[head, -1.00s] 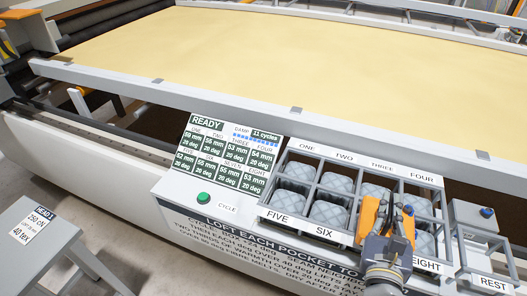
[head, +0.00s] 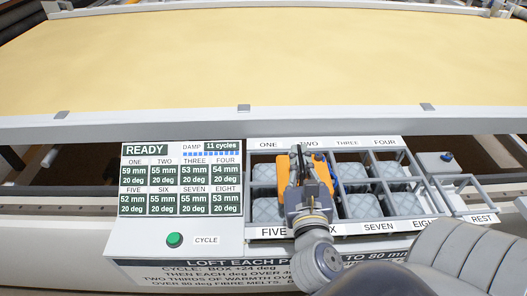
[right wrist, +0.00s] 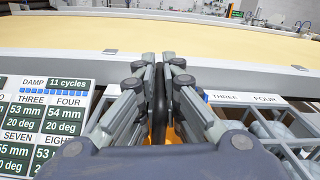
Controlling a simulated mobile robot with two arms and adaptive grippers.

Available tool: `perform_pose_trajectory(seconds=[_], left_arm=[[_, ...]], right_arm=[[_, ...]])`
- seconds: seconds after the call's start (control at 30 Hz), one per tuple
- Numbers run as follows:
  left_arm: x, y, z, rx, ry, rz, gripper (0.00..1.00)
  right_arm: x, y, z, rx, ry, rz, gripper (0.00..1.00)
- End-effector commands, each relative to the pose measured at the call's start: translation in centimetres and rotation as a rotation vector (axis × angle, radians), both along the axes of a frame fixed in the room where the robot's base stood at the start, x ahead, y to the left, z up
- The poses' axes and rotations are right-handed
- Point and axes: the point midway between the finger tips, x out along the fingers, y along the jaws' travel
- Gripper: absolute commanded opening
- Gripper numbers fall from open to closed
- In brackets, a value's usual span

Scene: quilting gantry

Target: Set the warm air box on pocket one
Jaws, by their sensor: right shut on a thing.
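The orange warm air box (head: 285,182) is held over the pocket frame in the head view, around the columns of pockets one and two. My right gripper (head: 298,160) is shut on its black handle (right wrist: 160,108), which stands between the fingers in the right wrist view. Pocket one (head: 264,173) is the back left cell, with a pale quilted pad partly showing left of the box. My gripper and the box hide most of pocket two. I cannot tell how high the box is above the frame. My left gripper is not in view.
The rack marked REST (head: 465,207) at the right is empty. The READY panel (head: 180,180) and green button (head: 174,240) are at the left. A white rail (head: 240,122) runs behind the pockets.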

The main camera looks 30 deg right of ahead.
Motion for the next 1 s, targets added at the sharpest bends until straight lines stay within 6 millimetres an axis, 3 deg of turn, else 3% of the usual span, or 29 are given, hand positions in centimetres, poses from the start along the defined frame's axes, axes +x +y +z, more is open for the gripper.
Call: perform_pose_trajectory(seconds=[0.1, 0.37, 0.43, 0.63, 0.93, 1.0], left_arm=[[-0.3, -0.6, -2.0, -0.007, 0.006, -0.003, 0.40], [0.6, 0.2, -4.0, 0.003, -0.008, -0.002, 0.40], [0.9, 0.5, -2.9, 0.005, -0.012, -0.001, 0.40], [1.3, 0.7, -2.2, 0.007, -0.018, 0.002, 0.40], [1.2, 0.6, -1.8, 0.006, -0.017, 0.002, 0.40], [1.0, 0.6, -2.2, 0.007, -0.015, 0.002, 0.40]], right_arm=[[1.6, 0.0, -0.4, -0.001, -0.011, -0.001, 0.00], [5.0, 0.1, -0.6, -0.002, -0.008, 0.003, 0.00], [6.7, 0.2, -0.1, -0.003, -0.003, 0.002, 0.00], [10.6, 0.2, -0.6, -0.001, -0.002, 0.001, 0.00], [13.1, 0.3, -0.9, -0.002, -0.002, 0.001, 0.00], [12.8, 0.2, -2.8, -0.002, 0.006, 0.000, 0.00]])
